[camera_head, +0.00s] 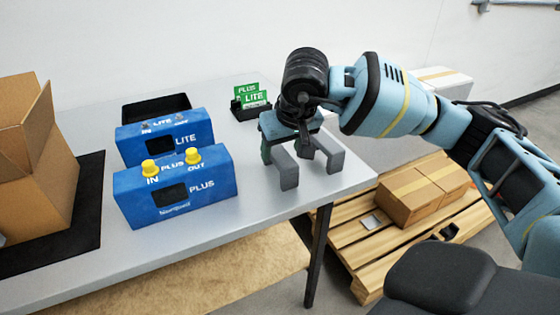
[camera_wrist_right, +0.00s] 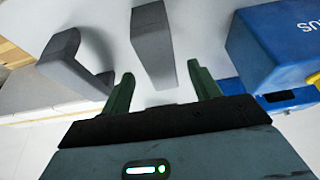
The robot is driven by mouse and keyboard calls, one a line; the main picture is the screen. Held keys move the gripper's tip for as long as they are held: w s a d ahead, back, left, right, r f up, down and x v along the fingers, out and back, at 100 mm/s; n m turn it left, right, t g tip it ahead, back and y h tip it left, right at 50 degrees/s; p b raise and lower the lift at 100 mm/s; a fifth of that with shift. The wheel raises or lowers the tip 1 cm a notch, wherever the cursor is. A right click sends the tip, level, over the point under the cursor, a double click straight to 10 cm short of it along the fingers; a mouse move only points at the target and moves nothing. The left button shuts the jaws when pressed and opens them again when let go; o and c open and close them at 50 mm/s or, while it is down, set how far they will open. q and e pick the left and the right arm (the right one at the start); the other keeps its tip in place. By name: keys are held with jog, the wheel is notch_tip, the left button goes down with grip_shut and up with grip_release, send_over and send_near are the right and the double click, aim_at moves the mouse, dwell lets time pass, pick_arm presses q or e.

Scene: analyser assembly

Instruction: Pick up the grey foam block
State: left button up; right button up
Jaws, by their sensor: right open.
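A grey foam block (camera_head: 287,170) stands near the right end of the table, below my right gripper (camera_head: 286,150). In the right wrist view the grey foam block (camera_wrist_right: 153,47) lies ahead of the gap between the two green fingertips (camera_wrist_right: 163,85). The fingers are apart, with a finger on either side of the block's line; I cannot tell whether they touch it. A second grey, bent piece (camera_head: 331,156) stands to its right; it shows at left in the wrist view (camera_wrist_right: 72,66). The gripper partly hides the tops of both. My left gripper is not in view.
Blue PLUS (camera_head: 215,192) and LITE (camera_head: 200,137) boxes stand to the left, with a black tray (camera_head: 155,107) behind. Green cards (camera_head: 250,96) stand at the back. A cardboard box (camera_head: 40,190) is far left. The table front (camera_head: 262,205) is clear.

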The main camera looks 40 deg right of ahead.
aim_at(280, 154)
jog(key=x, duration=0.5)
jog(key=shift+f, duration=0.1)
jog(key=c, duration=1.1)
jog(key=shift+o, duration=0.2)
